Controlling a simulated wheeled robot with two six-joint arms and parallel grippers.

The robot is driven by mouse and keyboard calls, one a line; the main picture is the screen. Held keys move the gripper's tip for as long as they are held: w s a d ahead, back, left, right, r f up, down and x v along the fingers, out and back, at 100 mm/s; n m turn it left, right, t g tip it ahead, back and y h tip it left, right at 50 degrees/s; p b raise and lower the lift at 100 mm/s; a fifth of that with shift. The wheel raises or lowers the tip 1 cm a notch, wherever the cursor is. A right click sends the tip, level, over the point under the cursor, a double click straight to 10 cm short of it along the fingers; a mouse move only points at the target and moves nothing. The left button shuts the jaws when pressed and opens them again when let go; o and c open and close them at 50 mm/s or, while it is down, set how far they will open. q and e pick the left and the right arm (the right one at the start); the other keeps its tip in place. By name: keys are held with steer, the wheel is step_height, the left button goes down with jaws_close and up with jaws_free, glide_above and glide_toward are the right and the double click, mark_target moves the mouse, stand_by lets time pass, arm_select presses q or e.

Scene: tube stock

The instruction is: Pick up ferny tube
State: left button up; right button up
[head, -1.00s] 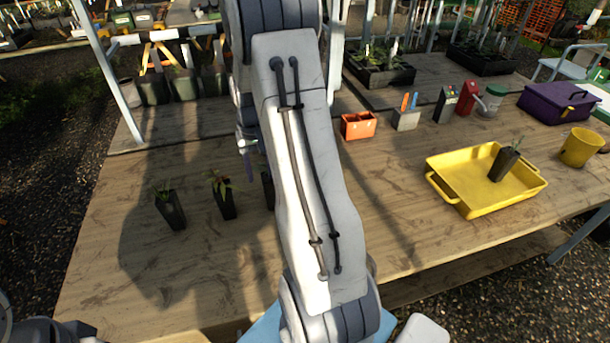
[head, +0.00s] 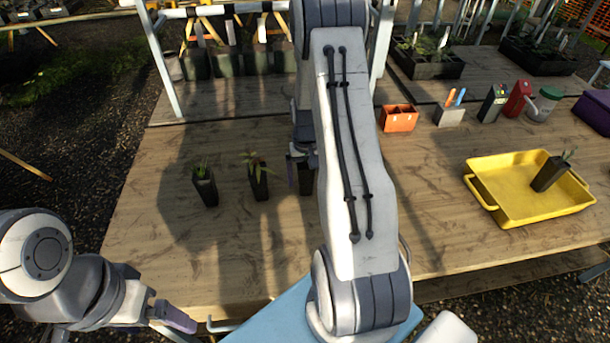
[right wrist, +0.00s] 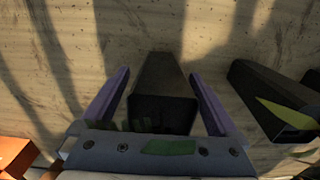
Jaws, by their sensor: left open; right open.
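Three dark square tubes stand in a row on the wooden table. The left tube (head: 206,190) has short upright green leaves, the middle tube (head: 259,185) longer spreading leaves. The third tube (head: 306,180) is mostly behind my right arm. My right gripper (head: 301,165) is open at this third tube. In the right wrist view, the tube (right wrist: 163,80) lies between the open purple fingers, with gaps at both sides; its plant is barely visible. A fourth planted tube (head: 549,174) leans in the yellow tray (head: 493,203). I cannot tell which plant is ferny. My left gripper (head: 180,318) is open at lower left.
The neighbouring tube (right wrist: 265,95) is close to the right finger in the right wrist view. An orange box (head: 398,119), a grey holder (head: 449,115) and a red container (head: 517,98) stand toward the back. The table's front left is clear.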

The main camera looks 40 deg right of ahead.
steer(key=shift+f, duration=0.3)
jaws_close()
steer(key=shift+r, duration=0.1)
